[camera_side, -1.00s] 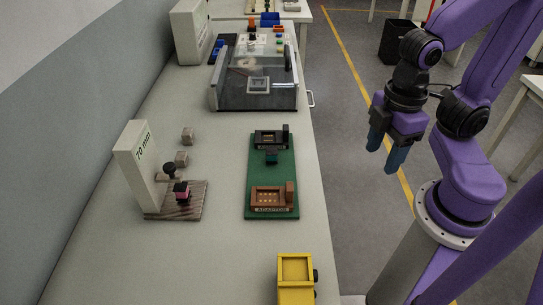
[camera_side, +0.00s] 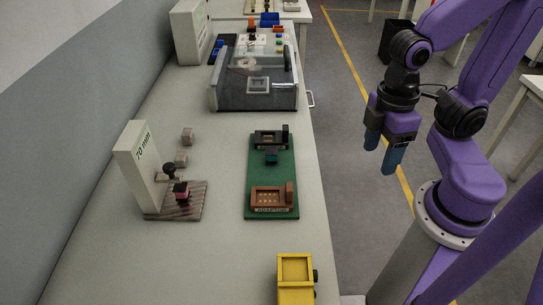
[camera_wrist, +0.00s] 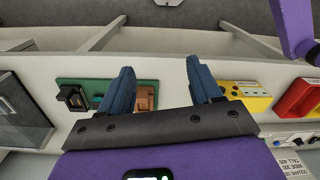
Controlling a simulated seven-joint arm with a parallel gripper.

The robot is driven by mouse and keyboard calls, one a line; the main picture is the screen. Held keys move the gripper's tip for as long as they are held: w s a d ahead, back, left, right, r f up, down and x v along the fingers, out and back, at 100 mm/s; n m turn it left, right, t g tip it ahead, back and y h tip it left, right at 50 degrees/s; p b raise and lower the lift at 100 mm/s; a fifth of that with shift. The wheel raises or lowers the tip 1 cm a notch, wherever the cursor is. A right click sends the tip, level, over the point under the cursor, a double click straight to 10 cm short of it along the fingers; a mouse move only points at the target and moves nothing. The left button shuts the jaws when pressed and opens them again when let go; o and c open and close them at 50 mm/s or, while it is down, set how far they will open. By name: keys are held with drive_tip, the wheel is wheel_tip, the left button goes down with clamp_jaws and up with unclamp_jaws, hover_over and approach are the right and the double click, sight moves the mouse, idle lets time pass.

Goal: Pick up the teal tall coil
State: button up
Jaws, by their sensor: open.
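A small teal block with a dark top (camera_side: 271,157), which looks like the teal tall coil, is on the green board (camera_side: 258,180) between a black socket and a brown adapter. My gripper (camera_side: 381,156) hangs in the air to the right of the table, well apart from the teal piece, with its blue fingers pointing down. In the wrist view my gripper (camera_wrist: 160,68) has its fingers wide apart with nothing held.
The black socket (camera_side: 270,139) and brown adapter (camera_side: 268,199) flank the teal piece. A pink-and-black piece (camera_side: 181,190) is on a wooden base beside a "70 mm" panel (camera_side: 140,165). A yellow box (camera_side: 295,272) is at the near edge, a clear-lidded case (camera_side: 255,88) farther back.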

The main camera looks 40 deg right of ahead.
wheel_tip(320, 180, down, 2)
drive_tip(key=w+m+g, duration=0.2)
drive_tip(key=w+m, duration=0.1)
drive_tip(key=m, duration=0.1)
drive_tip(key=m+t+y, duration=0.9)
drive_tip(key=m+t, duration=0.3)
drive_tip(key=m, duration=2.3)
approach(272, 151)
drive_tip(key=x, duration=0.6)
drive_tip(key=shift+w+a, duration=0.2)
drive_tip(key=shift+w, duration=0.1)
drive_tip(key=shift+x, duration=2.7)
drive_tip(key=shift+s+f, duration=0.1)
drive_tip(key=c, duration=1.1)
